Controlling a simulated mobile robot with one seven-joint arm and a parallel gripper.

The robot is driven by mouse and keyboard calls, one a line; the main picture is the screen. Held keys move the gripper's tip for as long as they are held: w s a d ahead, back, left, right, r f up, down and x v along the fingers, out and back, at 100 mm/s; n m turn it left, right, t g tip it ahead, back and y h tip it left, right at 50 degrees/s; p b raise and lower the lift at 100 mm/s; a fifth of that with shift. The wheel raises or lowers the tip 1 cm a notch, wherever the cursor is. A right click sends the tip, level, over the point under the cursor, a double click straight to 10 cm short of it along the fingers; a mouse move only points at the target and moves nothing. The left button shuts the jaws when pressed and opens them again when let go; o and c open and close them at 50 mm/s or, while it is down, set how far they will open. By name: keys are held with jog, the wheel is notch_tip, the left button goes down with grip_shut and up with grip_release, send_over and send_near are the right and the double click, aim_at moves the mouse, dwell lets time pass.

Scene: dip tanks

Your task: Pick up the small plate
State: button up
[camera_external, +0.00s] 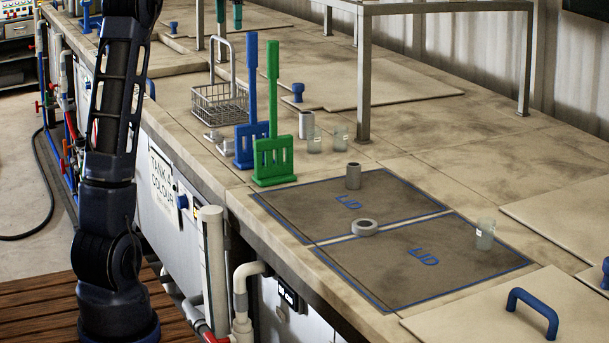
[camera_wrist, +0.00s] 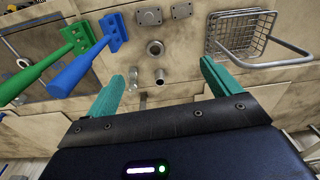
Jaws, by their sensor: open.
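Two small grey metal plates lie flat on the bench beside the wire basket, and I cannot tell which one the task means. In the wrist view they are at the top: a wider plate (camera_wrist: 149,16) with knobs or holes and a smaller plate (camera_wrist: 181,11) to its right. In the external view a plate (camera_external: 213,137) and another plate (camera_external: 229,147) lie just left of the blue paddle. My gripper (camera_wrist: 162,70) is open and empty, its teal fingers apart above the bench. In the external view only the fingers of my gripper (camera_external: 229,15) show, at the top edge.
The wire basket (camera_external: 218,106) with a tall handle stands behind the plates. A blue paddle (camera_external: 251,140) and a green paddle (camera_external: 273,160) stand to the right. Glass jars (camera_external: 314,140), a grey tube (camera_external: 353,176) and a ring (camera_external: 365,227) are nearby. A metal frame (camera_external: 364,75) stands behind.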

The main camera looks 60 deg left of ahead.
send_over(215, 130)
notch_tip(215, 130, down, 3)
jog(key=shift+g, duration=0.3)
notch_tip(215, 130, down, 32)
jog(key=shift+a+r, duration=0.1)
jog(key=shift+r, duration=0.15)
jog(key=c, duration=1.1)
jog(key=shift+r, duration=0.15)
